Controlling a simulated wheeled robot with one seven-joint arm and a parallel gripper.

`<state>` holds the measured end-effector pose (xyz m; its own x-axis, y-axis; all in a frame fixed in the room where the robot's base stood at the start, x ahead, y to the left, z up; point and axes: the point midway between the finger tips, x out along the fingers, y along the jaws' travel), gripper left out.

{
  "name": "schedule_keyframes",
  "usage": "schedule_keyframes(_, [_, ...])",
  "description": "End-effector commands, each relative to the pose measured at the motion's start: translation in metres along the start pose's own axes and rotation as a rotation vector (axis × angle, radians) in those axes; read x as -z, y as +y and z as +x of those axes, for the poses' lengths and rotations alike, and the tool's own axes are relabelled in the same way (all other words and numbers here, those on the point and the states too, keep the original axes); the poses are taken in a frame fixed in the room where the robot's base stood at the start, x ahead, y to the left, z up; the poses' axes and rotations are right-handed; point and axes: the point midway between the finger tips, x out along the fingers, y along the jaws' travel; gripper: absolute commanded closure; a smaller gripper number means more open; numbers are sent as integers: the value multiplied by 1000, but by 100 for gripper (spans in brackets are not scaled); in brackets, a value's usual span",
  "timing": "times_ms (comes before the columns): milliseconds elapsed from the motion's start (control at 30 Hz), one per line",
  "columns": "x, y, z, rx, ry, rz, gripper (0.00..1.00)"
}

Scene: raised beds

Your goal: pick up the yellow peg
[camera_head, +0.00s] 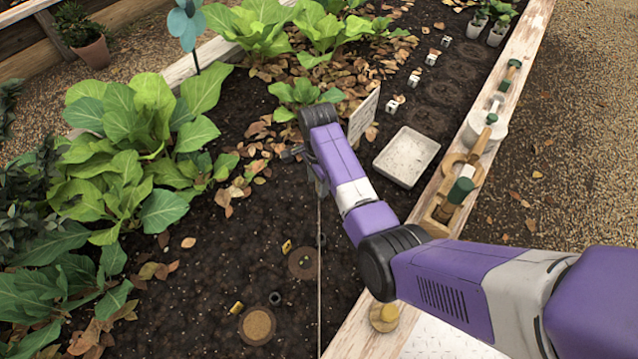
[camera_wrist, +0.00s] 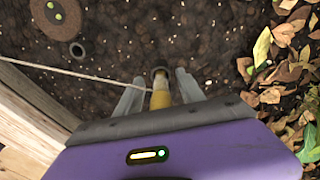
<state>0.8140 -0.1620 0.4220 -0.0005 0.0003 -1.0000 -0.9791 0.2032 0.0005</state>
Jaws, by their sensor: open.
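The yellow peg (camera_wrist: 160,96) shows in the wrist view between the two fingers of my gripper (camera_wrist: 160,90), with a gap on each side. Its near end is orange-yellow and its far part is paler. A dark ring (camera_wrist: 160,72) lies at its far end; I cannot tell whether the peg stands in it. My gripper is open, low over the dark soil. In the head view my gripper (camera_head: 319,184) is mostly hidden behind my arm, and I cannot make out this peg there.
A thin string (camera_head: 319,285) runs along the soil beside my gripper. Leafy plants (camera_head: 150,120) stand left. A white tray (camera_head: 406,157) and a small sign (camera_head: 364,117) are right, before the wooden bed edge (camera_head: 505,95).

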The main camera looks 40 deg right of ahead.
Motion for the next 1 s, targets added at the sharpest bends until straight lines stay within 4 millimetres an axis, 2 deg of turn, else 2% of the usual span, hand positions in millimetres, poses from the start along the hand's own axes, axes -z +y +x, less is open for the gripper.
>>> schedule_keyframes(67, [0,0,-1,0,0,0,54])
schedule_keyframes(300, [0,0,-1,0,0,0,100])
schedule_keyframes(733, [0,0,-6,1,0,0,100])
schedule_keyframes(867, [0,-1,-17,3,1,0,100])
schedule_keyframes(1000, [0,-1,-38,4,1,0,100])
